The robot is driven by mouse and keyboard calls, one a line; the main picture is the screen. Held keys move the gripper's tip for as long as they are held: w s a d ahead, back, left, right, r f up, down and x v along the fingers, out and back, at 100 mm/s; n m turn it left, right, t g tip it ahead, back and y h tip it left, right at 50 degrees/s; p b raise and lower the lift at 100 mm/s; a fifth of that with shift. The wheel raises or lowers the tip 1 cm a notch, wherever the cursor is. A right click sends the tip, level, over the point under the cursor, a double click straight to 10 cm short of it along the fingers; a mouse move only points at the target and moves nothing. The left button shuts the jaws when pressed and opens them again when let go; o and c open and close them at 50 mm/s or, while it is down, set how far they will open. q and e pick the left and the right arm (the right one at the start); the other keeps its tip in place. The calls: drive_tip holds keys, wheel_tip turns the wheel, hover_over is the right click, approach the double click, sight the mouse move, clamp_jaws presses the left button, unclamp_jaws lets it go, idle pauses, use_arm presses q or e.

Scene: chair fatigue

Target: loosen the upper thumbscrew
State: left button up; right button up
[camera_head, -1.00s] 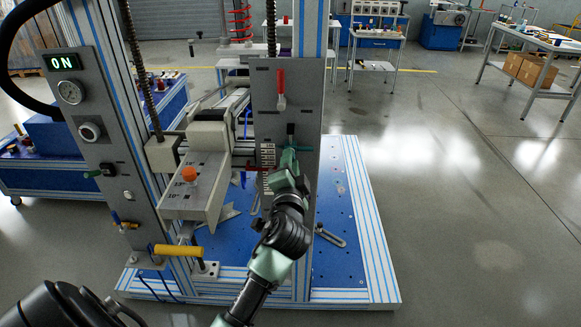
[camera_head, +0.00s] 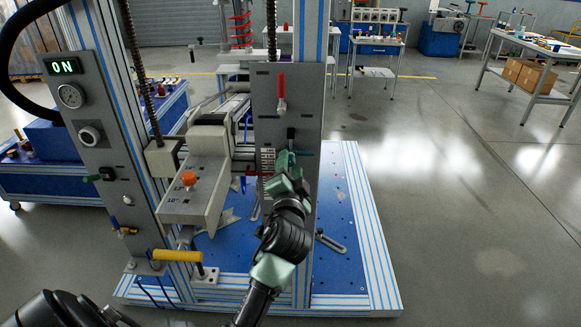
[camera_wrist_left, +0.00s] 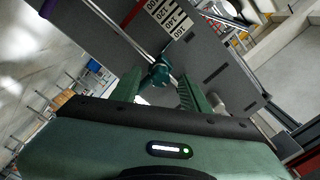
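A thumbscrew with a dark green cross bar (camera_head: 303,153) sits on the front of the grey upright plate. A second one with a red cross bar (camera_head: 255,172) sits lower and to the left, beside the number scale. My left gripper (camera_head: 285,163) is at the green thumbscrew and covers the left part of its bar. In the left wrist view my left gripper (camera_wrist_left: 160,92) is open, with its two green fingers apart. The teal hub of the green thumbscrew (camera_wrist_left: 158,74) shows between and just beyond the fingertips. Contact cannot be told. My right gripper is not in view.
The grey upright plate (camera_head: 265,100) carries a red lever (camera_head: 281,92) above the thumbscrews. A grey block with an orange knob (camera_head: 189,179) juts out to the left. A yellow handle (camera_head: 178,255) is low at the left. The blue base plate (camera_head: 340,200) lies below.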

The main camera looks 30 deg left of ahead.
use_arm(q)
drive_tip(key=b+v, duration=0.1)
drive_tip(key=v, duration=0.7)
drive_tip(key=shift+a, duration=0.1)
idle(0.5)
